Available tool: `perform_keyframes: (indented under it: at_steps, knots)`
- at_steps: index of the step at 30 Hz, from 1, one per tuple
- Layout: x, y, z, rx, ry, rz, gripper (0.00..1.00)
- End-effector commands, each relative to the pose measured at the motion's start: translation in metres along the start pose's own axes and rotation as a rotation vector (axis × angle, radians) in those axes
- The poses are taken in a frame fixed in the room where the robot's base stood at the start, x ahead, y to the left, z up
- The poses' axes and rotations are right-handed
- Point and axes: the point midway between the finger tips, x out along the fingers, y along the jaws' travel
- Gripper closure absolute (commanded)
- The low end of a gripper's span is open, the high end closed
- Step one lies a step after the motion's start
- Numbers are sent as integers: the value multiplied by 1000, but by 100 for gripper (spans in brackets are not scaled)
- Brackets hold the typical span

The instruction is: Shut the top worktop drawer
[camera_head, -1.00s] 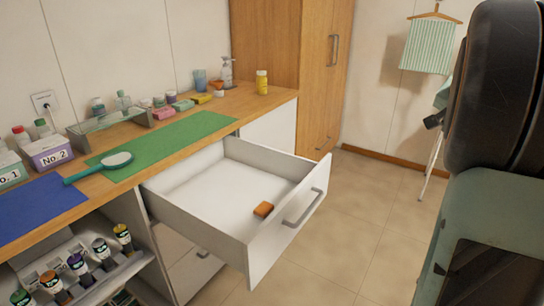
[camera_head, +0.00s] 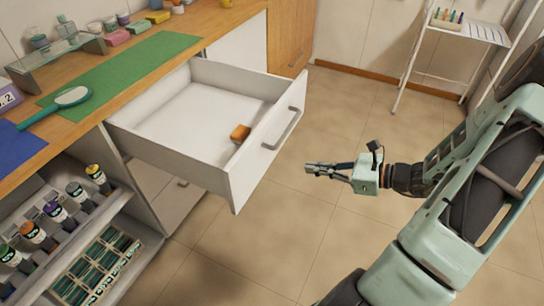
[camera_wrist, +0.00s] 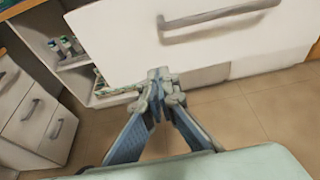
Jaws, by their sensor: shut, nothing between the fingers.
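The top worktop drawer (camera_head: 232,174) is white and stands pulled far out from under the wooden worktop. Its grey bar handle (camera_head: 284,130) is on the front panel. The fingers (camera_wrist: 160,82) show closed together in the wrist view, below the handle.
Open shelves below hold bottles and a tray (camera_head: 98,268). A white rack (camera_head: 478,30) stands at the back right. The floor before the drawer is clear.

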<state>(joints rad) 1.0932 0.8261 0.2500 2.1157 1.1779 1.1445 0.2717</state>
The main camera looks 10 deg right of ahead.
Motion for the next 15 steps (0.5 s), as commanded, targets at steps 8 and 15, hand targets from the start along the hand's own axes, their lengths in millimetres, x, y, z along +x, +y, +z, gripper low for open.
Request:
perform_keyframes:
  at_steps: [8, 15]
  knots:
    - [28, 1, 3, 17, -24, -6, 100]
    - [80, 0, 3, 15, -22, -5, 100]
